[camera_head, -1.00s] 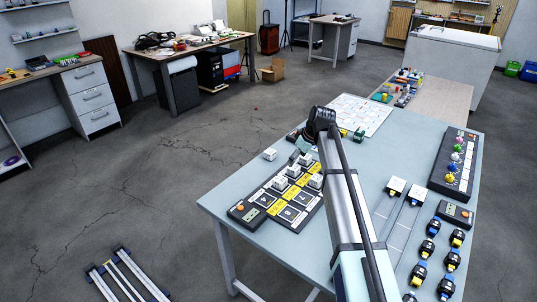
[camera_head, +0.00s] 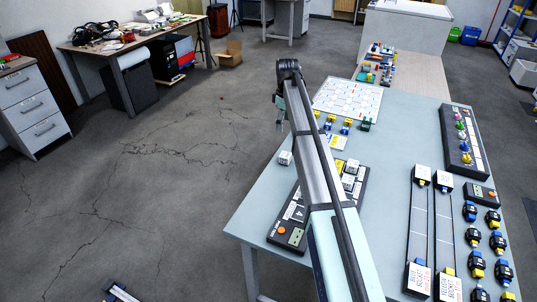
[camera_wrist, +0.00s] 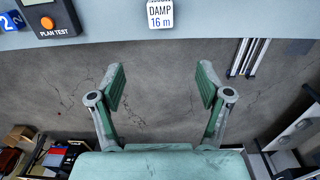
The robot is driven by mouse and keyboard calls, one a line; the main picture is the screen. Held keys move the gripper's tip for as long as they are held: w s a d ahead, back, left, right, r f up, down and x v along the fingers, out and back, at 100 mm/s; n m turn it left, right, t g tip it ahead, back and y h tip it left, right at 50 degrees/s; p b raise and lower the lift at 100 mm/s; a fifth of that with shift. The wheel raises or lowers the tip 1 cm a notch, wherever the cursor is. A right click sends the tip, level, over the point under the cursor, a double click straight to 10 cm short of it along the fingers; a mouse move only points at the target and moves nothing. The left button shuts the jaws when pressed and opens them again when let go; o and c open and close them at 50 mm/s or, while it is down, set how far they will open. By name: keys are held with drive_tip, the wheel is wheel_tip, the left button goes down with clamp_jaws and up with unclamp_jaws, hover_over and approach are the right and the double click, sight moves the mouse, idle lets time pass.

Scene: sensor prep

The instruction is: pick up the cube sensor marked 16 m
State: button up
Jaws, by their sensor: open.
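The cube sensor marked DAMP 16 m (camera_wrist: 159,14) shows at the top of the wrist view, white with dark lettering, close to the table edge and partly cut off by the frame. A lone white cube (camera_head: 285,158) at the table's left edge in the head view appears to be the same one; its marking is too small to read there. My gripper (camera_wrist: 160,85) is open and empty, its green-padded fingers spread over the floor, apart from the cube. In the head view my gripper (camera_head: 281,115) hangs beyond the table's left edge.
A dark board (camera_head: 290,239) with white cubes lies beside the lone cube, partly behind my arm. Its orange plan test button (camera_wrist: 47,23) shows in the wrist view. A white chart (camera_head: 350,98) and several small coloured devices stand farther back. Open floor lies left of the table.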

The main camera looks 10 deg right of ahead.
drive_tip(key=p, duration=0.3)
approach(284, 154)
wheel_tip(284, 154, down, 5)
drive_tip(key=shift+a+f, duration=0.2)
drive_tip(key=shift+f, duration=0.05)
drive_tip(key=shift+w+d+f+p, duration=0.1)
drive_tip(key=shift+f+p, duration=0.6)
drive_tip(key=shift+f, duration=0.6)
drive_tip(key=shift+d+f+p, duration=0.1)
drive_tip(key=shift+f+p, duration=0.6)
drive_tip(key=shift+f, duration=0.65)
drive_tip(key=c, duration=1.2)
